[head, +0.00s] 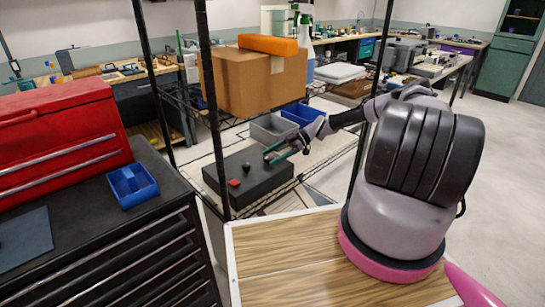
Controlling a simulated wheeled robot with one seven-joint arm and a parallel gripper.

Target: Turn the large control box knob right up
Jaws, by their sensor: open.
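The black control box (262,187) lies on the wire shelf in the middle of the head view. A small dark knob (246,168) stands on its top face. Which way the knob is turned is too small to tell. A red button or switch (233,182) sits near the box's front left edge. My gripper (267,156) is open, with its greenish fingers over the back right part of the box, to the right of the knob. The fingers appear apart from the knob, with nothing between them.
A grey bin (272,130) and a blue bin (302,114) stand behind the box. A cardboard box (240,83) is on the shelf above. Black rack posts (213,110) rise beside the control box. A red toolbox (60,135) is on the left cabinet.

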